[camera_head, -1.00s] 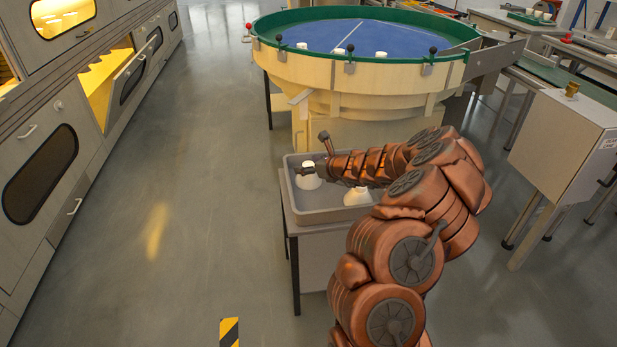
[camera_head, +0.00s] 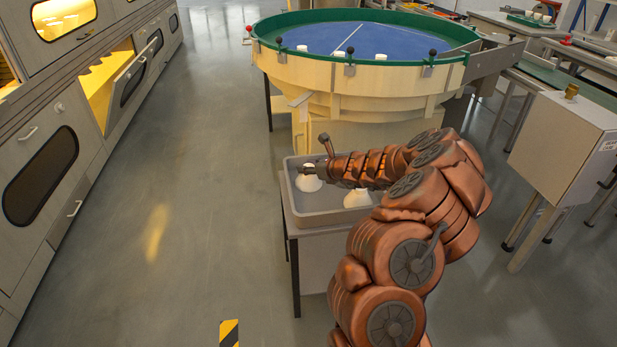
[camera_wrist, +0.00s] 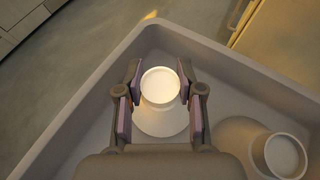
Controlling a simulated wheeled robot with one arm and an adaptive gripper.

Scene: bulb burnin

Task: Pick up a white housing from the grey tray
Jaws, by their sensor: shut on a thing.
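The grey tray (camera_head: 325,218) stands on a small table in front of the round table. A white housing (camera_head: 309,184) sits in its left part, and a second white housing (camera_head: 357,198) sits to the right, partly behind my arm. My gripper (camera_head: 303,170) is at the top of the left housing. In the wrist view my gripper (camera_wrist: 160,100) has its two fingers on either side of the neck of that housing (camera_wrist: 160,86), shut on it. The housing's wider base shows below the neck inside the tray (camera_wrist: 85,110). The other housing (camera_wrist: 284,157) is at the lower right.
A round table with a blue top (camera_head: 365,35) and green rim stands behind the tray, with several white pieces on it. Grey cabinets with an open lit door (camera_head: 130,75) line the left. A grey box stand (camera_head: 565,140) is at right. The floor at left is clear.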

